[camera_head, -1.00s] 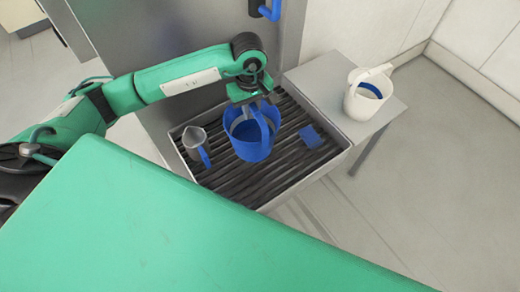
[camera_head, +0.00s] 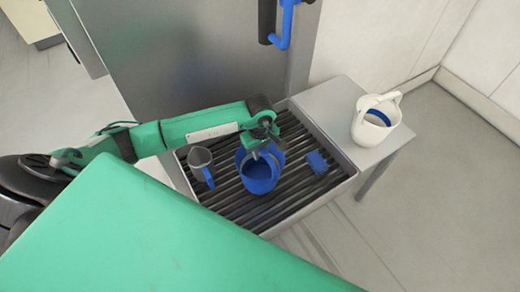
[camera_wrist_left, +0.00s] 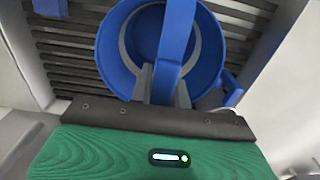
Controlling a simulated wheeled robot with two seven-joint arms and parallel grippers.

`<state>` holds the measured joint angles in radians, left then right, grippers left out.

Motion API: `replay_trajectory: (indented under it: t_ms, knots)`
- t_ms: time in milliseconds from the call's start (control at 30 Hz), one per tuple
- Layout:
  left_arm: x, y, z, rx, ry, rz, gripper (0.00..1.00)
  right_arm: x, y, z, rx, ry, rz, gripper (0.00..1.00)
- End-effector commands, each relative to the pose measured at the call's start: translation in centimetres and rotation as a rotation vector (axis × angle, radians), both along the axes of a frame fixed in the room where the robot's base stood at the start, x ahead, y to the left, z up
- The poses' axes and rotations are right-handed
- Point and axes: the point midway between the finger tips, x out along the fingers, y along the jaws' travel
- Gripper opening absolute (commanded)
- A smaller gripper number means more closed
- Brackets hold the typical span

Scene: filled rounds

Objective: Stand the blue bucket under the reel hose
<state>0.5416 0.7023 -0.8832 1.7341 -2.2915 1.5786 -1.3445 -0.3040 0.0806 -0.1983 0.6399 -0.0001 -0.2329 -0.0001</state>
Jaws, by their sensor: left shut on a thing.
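The blue bucket (camera_head: 258,176) is over the dark slatted grate of the tray, between a grey jug and a blue block. Whether its base touches the slats is hard to tell. My left gripper (camera_head: 262,150) is shut on the bucket's upright handle. In the left wrist view the fingers (camera_wrist_left: 160,88) are at the blue handle (camera_wrist_left: 176,45), with the round bucket opening behind it. A blue hose-like piece (camera_head: 286,28) with a dark part hangs at the top edge, on the grey panel; its upper part is cut off. My right gripper does not show.
The grey jug (camera_head: 201,160) with a blue handle stands left of the bucket. The blue block (camera_head: 317,162) lies to its right on the grate. A white bucket (camera_head: 375,122) stands on the grey side table (camera_head: 345,95). The tray's rim (camera_head: 318,205) borders the grate.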

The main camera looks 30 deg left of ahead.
Motion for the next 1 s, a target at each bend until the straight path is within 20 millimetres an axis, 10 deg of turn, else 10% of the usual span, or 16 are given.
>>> replay_trajectory:
  t_ms: [367,400,500,1000]
  knots:
    - [0.1,0.0,-0.4,0.000,-0.002,-0.001,0.00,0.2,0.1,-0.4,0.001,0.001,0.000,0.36]
    - [0.0,0.0,-0.3,-0.001,-0.002,-0.001,0.24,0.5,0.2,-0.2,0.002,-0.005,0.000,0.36]
    - [0.0,0.0,-0.2,-0.001,-0.002,-0.001,0.40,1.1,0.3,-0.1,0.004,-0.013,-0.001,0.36]
    - [0.2,0.1,1.9,0.000,-0.007,-0.003,0.40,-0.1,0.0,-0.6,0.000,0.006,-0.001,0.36]
